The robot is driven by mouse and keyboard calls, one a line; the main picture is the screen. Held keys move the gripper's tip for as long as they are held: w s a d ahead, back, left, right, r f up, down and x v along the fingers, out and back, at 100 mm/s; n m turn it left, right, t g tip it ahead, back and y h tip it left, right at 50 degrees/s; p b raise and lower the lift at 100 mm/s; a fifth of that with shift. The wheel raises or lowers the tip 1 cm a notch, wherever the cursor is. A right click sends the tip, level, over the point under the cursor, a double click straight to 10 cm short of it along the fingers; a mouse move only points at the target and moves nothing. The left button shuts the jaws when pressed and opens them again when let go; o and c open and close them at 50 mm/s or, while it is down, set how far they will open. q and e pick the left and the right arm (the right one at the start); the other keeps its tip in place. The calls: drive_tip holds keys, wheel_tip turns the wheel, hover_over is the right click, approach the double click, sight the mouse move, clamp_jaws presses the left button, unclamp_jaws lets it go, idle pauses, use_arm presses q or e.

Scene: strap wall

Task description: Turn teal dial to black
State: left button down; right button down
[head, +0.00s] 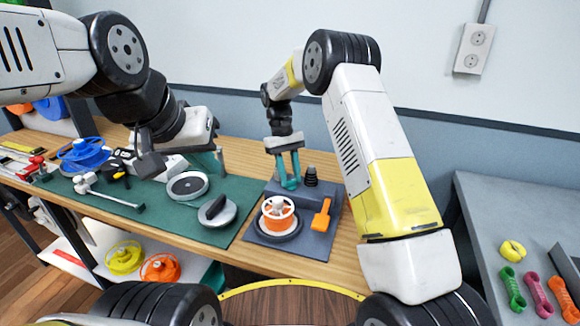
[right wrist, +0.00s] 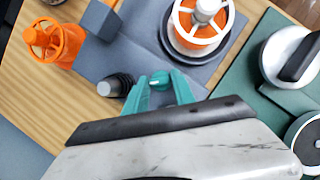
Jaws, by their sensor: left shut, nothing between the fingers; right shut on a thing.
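The teal dial (head: 290,184) is a small rounded knob at the back of the grey board (head: 268,247) on the bench. In the right wrist view, the teal dial (right wrist: 158,80) sits between the fingertips of my right gripper (right wrist: 160,88). My right gripper (head: 288,181) has teal fingers, points down and is shut on the dial. The fingers and dial are alike in colour, and they hide part of it. I cannot make out a black mark for the dial. My left gripper (head: 219,164) is shut and empty above the back of the green mat.
A ribbed black cone (head: 311,177) stands close beside the right gripper. An orange-and-white wheel (head: 278,211) and an orange handle (head: 321,218) are nearer the front. The green mat (head: 150,211) holds round fixtures and several tools. A grey table (head: 480,215) stands at right.

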idle(0.4)
drive_tip(key=c, duration=1)
unclamp_jaws()
drive_tip(key=shift+c, duration=0.2)
drive_tip(key=v, duration=0.8)
drive_tip(key=shift+s+d+r, duration=0.1)
